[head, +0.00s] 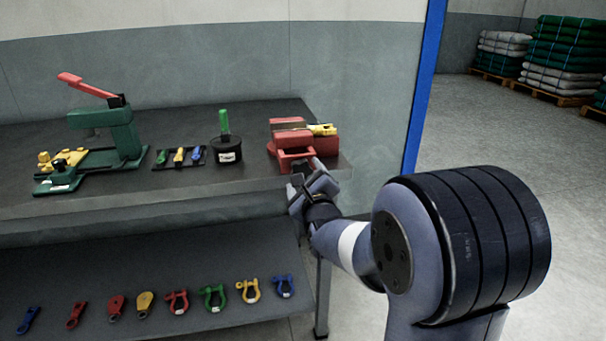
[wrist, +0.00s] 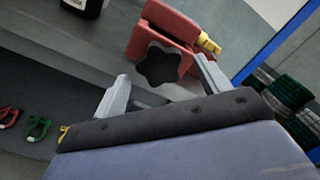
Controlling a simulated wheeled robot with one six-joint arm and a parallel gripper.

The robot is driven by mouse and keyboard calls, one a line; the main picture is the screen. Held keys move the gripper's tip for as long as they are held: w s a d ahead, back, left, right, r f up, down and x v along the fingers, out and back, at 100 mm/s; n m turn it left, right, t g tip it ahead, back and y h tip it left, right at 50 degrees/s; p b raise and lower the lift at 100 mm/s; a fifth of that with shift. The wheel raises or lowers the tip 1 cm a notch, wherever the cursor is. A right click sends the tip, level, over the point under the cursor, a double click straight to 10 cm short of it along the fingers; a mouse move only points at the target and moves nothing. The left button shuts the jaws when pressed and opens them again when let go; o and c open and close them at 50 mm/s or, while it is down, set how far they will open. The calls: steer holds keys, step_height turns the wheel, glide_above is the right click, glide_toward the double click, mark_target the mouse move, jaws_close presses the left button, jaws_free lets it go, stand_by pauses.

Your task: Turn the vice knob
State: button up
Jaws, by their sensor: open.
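The red vice (head: 292,139) stands on the dark bench top near its right end, with a yellow piece at its jaws. In the wrist view the red vice (wrist: 172,27) is at the top. Its dark, star-shaped knob (wrist: 159,66) faces me there. My gripper (head: 312,184) is in front of the vice at the bench's front edge and hides the knob in the head view. In the wrist view my gripper (wrist: 162,84) is open, with one finger left and one right of the knob. I cannot tell whether either finger touches it.
A green press with a red lever (head: 110,125), a small tool tray (head: 180,158) and a black pot (head: 226,150) stand left of the vice. Several coloured shackles (head: 213,297) lie on the lower shelf. A blue post (head: 424,85) rises right of the bench.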

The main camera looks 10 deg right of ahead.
steer(key=shift+w, duration=1.1)
steer(key=shift+c, duration=0.4)
steer(key=c, duration=0.9)
steer(key=shift+f+n+b, duration=0.1)
steer(key=shift+n+b, duration=0.2)
steer(key=shift+b, duration=0.1)
